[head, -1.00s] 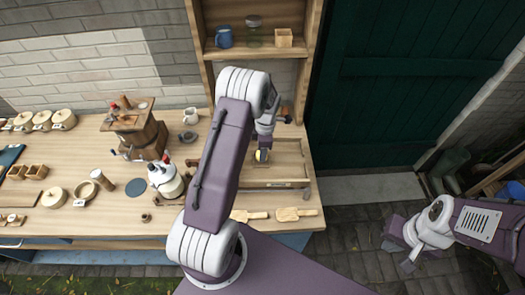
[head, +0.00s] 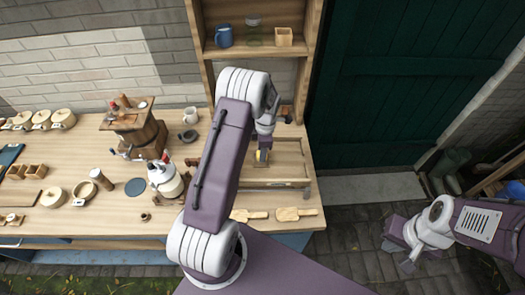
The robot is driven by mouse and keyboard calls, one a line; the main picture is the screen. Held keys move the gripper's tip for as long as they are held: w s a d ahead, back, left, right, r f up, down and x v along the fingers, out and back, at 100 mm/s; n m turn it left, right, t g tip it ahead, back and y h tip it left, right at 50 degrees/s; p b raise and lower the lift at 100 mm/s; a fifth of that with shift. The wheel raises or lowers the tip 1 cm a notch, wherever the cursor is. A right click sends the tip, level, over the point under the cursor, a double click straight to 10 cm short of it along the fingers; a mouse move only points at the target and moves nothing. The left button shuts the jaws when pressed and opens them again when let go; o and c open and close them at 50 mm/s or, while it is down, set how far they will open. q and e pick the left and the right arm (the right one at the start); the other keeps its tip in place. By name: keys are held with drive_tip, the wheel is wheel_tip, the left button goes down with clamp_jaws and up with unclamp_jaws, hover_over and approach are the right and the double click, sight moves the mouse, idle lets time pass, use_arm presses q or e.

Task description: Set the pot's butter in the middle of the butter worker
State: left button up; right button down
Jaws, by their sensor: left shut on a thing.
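The butter worker (head: 290,181) is a shallow wooden tray with raised sides at the right end of the table. My left gripper (head: 263,147) is over its left part, shut on a small yellow piece that looks like the butter (head: 261,156). The piece is at or just above the tray floor; I cannot tell whether it touches.
A wooden churn (head: 148,137) stands behind the pot. Two wooden paddles (head: 296,213) lie in front of the butter worker. A shelf (head: 255,52) with a blue mug (head: 224,36) rises behind. Several round boxes and small crates fill the table's left.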

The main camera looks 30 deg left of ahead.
use_arm(q)
drive_tip(key=shift+f+b, duration=0.35)
drive_tip(key=shift+f, duration=0.2)
drive_tip(key=shift+r, duration=0.15)
drive_tip(key=o, duration=1.3)
drive_tip(key=shift+o, duration=0.2)
drive_tip(key=c, duration=0.4)
drive_tip(key=shift+w+d+r+p, duration=0.1)
drive_tip(key=shift+d+r+p, duration=0.05)
drive_tip(key=shift+r+p, duration=2.6)
drive_tip(key=shift+r+b, duration=0.35)
drive_tip(key=shift+b, duration=0.15)
